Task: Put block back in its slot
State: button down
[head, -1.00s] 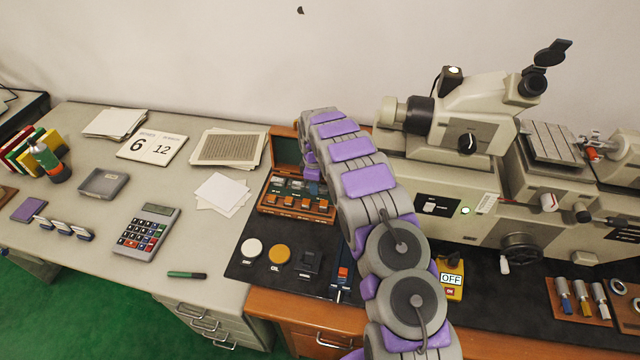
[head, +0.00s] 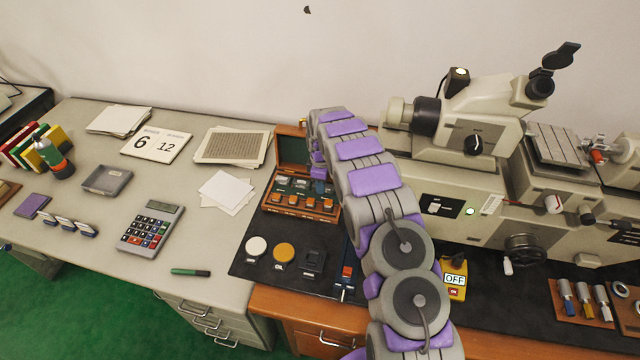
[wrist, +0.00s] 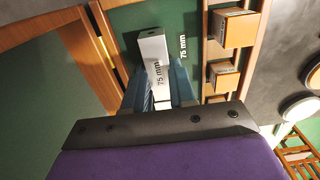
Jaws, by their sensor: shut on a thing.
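My gripper (wrist: 158,82) is shut on a pale grey metal block (wrist: 153,48) marked 75 mm, seen in the wrist view. The block's far end points toward the top of the picture, over the green lining of the wooden case. A matching 75 mm label (wrist: 183,48) is printed on the lining just right of the block. Whether the block touches the case floor is unclear. In the head view the open wooden case (head: 273,203) stands on the black mat, with my arm coming down at its right side. My gripper's fingertips are hidden there.
White (head: 257,247) and orange (head: 284,251) discs lie in front of the case. A large machine (head: 450,190) stands close on the right. Papers (head: 226,190) lie left of the case.

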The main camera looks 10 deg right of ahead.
jog(key=shift+d, duration=0.85)
jog(key=shift+d, duration=0.1)
dwell(0.3)
jog(key=shift+f, duration=0.25)
dwell(0.3)
jog(key=c, duration=0.8)
grip_release()
jog(key=shift+c, duration=0.2)
jog(key=shift+r+p, duration=1.4)
jog(key=shift+r, duration=2.85)
